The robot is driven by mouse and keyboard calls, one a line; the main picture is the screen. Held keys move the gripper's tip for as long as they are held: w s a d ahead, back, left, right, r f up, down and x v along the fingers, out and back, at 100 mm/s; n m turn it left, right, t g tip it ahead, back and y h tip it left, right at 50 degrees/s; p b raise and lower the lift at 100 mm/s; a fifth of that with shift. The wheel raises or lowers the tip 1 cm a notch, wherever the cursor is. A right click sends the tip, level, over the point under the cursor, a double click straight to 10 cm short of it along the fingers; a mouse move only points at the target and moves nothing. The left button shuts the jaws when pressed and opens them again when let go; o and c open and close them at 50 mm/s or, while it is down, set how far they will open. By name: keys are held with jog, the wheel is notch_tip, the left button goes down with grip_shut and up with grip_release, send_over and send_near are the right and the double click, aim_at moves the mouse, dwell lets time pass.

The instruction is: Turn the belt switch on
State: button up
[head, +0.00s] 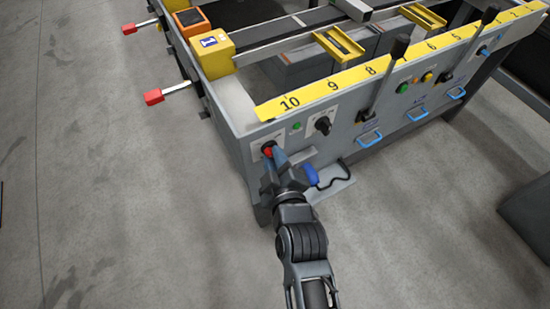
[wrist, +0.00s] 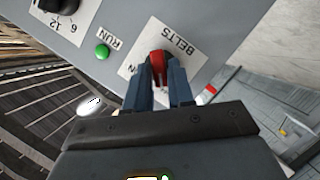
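The belt switch is a red knob (wrist: 158,62) on a white plate labelled BELTS (wrist: 176,49), on the table's grey end panel. In the head view the red knob (head: 268,152) shows at the panel's left end. My gripper (wrist: 160,78) is at the knob, with one blue-grey finger on each side of it. The fingers look closed on the knob, which fills the gap between their tips. In the head view my gripper (head: 275,154) reaches up to the panel and partly covers the plate. The knob's pointer marks are hidden.
A green RUN button (wrist: 102,51) and a black dial (head: 322,125) sit beside the switch. Black levers (head: 397,48) and blue handles (head: 370,138) stick out further right. A yellow number strip (head: 320,90) runs above. The floor on the left is clear.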

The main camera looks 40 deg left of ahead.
grip_shut()
jog(key=shift+w+d+m+g+y+b, duration=0.1)
jog(key=shift+w+m+g+y+b, duration=0.3)
jog(key=shift+m+g+b, duration=1.3)
jog(key=shift+w+d+m+g+y+b, duration=0.15)
jog(key=shift+m+g+y+b, duration=0.65)
jog(key=shift+m, duration=1.55)
jog(key=shift+w+d+m+g+y+b, duration=0.15)
jog(key=shift+m+g+y+b, duration=0.25)
jog(key=shift+m+g+b, duration=1.3)
jog(key=shift+m+t+p, duration=0.3)
jog(key=shift+m+p, duration=0.15)
